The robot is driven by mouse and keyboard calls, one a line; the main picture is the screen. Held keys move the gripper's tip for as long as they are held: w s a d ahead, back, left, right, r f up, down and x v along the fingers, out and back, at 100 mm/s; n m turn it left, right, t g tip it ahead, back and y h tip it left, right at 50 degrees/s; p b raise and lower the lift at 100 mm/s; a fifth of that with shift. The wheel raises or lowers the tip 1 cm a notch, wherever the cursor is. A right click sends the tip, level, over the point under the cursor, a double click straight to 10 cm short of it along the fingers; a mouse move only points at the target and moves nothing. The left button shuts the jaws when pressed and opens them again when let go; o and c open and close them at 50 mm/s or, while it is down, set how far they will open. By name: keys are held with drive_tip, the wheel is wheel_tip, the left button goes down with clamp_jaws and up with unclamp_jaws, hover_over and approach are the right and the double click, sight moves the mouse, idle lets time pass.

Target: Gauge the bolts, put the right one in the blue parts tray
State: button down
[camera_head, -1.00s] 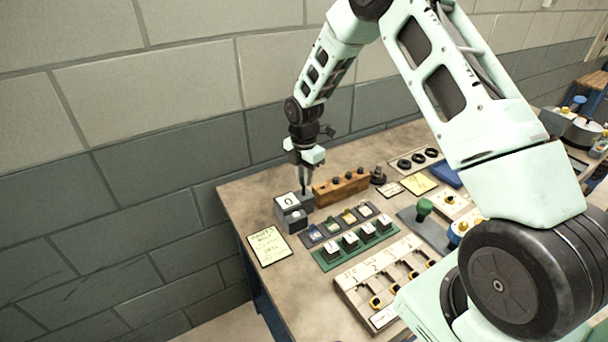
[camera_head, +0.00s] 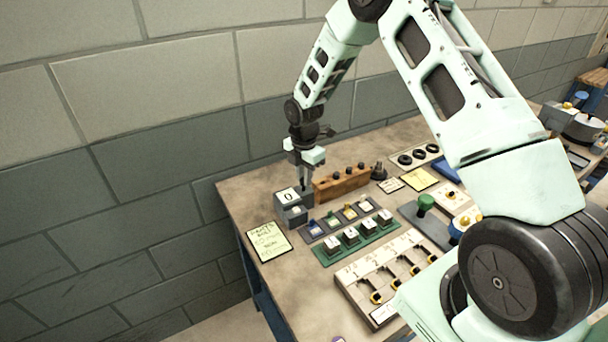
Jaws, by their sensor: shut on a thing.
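My gripper (camera_head: 304,182) points straight down at the back left of the bench, right at the grey gauge (camera_head: 292,213), whose display reads 0. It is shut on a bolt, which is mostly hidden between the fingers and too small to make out. A wooden rack (camera_head: 343,186) with several dark bolt heads standing in it is just right of the gripper. A flat blue tray (camera_head: 446,171) lies further right, partly hidden behind my arm.
A yellow-green note (camera_head: 268,242) lies left of a row of small bins (camera_head: 333,228) and a green strip of blocks (camera_head: 357,241). A pale numbered board (camera_head: 390,276) is in front. Black rings (camera_head: 419,157), a green knob (camera_head: 425,203) and a yellow card (camera_head: 419,179) stand right.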

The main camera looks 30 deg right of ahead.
drive_tip(key=shift+f+b, duration=0.6)
drive_tip(key=shift+f, duration=0.5)
drive_tip(key=c, duration=0.9)
unclamp_jaws()
drive_tip(key=shift+o, duration=0.2)
drive_tip(key=shift+r+p, duration=2.7)
drive_tip(key=shift+r, duration=1.1)
